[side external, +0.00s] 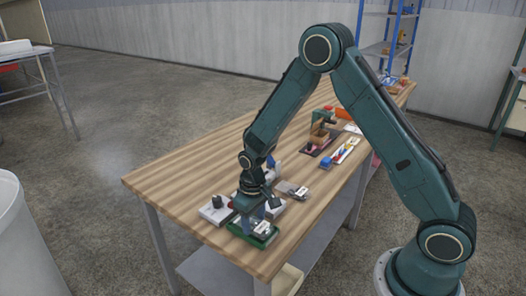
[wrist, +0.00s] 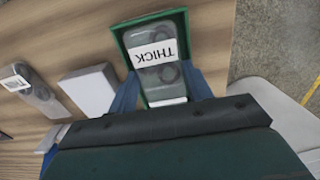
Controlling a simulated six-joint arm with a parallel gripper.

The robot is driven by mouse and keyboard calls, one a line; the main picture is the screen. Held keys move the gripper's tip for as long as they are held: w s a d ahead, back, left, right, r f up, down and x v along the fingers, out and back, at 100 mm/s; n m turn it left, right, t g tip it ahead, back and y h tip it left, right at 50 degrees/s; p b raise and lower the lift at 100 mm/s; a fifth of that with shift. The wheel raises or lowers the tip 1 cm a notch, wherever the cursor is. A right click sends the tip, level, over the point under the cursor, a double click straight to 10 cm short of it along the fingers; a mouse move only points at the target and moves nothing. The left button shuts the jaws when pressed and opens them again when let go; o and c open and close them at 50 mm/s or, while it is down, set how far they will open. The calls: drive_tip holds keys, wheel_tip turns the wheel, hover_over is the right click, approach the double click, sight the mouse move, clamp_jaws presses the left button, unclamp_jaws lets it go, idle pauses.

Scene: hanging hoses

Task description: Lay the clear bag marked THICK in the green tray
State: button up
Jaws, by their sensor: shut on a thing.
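The clear bag marked THICK (wrist: 158,75) has a white label and dark rings inside. In the wrist view it lies within the outline of the green tray (wrist: 119,42), between the blue fingers of my gripper (wrist: 163,88). My gripper (side external: 258,212) is shut on the bag, over the tray (side external: 236,231) at the near end of the bench in the side view. I cannot tell whether the bag touches the tray floor. My gripper body hides the near part of the tray in the wrist view.
Another clear bag with a label (wrist: 38,92) lies left of the tray, with a pale grey block (wrist: 88,90) between them. A grey box with a dark knob (side external: 215,209) stands close beside the tray. The bench edge is near the tray. More items lie farther along the bench.

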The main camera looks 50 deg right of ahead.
sight(253, 222)
drive_tip(key=shift+f, duration=0.2)
drive_tip(key=shift+s+f, duration=0.1)
drive_tip(key=shift+f, duration=0.2)
drive_tip(key=o, duration=1)
drive_tip(key=shift+r, duration=0.1)
drive_tip(key=shift+o, duration=0.3)
drive_tip(key=shift+r, duration=0.8)
wheel_tip(253, 222, up, 12)
drive_tip(key=shift+f, duration=0.2)
